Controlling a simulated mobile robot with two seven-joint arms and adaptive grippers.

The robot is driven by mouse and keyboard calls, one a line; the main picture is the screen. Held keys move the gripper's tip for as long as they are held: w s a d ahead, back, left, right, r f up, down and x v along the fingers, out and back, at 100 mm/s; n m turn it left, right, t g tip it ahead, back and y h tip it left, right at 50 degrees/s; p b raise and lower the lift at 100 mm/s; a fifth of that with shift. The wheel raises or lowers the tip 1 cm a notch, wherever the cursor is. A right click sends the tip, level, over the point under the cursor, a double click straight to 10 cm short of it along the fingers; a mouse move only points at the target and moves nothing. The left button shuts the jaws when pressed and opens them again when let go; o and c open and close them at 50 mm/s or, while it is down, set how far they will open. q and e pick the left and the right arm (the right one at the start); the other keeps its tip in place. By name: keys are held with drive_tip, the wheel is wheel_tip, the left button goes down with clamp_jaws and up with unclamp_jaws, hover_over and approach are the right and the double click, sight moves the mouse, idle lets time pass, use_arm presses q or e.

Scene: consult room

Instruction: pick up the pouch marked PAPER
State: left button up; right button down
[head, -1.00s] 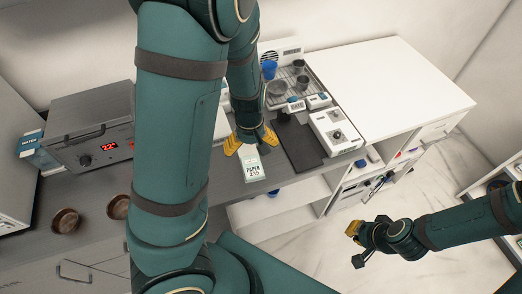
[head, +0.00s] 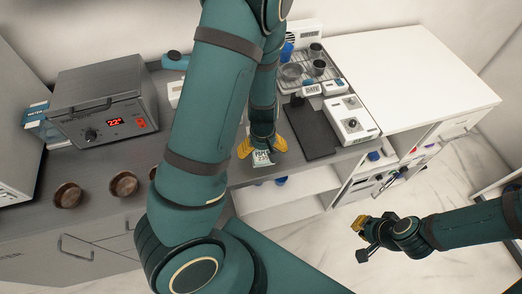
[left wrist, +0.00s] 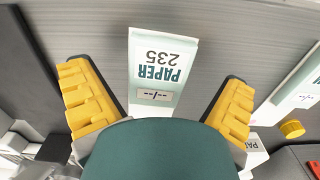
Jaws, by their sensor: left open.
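The pouch marked PAPER (head: 262,158) is white with dark green print and the number 235. In the head view it is at the counter's front, partly hidden by my left gripper (head: 262,147). In the left wrist view the pouch (left wrist: 162,60) lies between the two yellow fingers of my left gripper (left wrist: 160,105), with a gap on each side. The gripper is open, and its own dark green body hides the pouch's near end. My right gripper (head: 361,240) is empty, its fingers apart, out over the floor at the right.
A grey oven (head: 105,105) and brown bowls (head: 67,195) stand on the left. A dark mat (head: 308,133), a white device (head: 350,120) and a rack with cups (head: 318,72) are to the right. In the left wrist view a white item (left wrist: 300,90) and a yellow cap (left wrist: 291,129) lie nearby.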

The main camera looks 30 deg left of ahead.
use_arm(q)
wheel_tip(320, 180, down, 2)
drive_tip(key=c, duration=1.1)
drive_tip(key=shift+o, duration=0.2)
drive_tip(key=shift+r, duration=0.1)
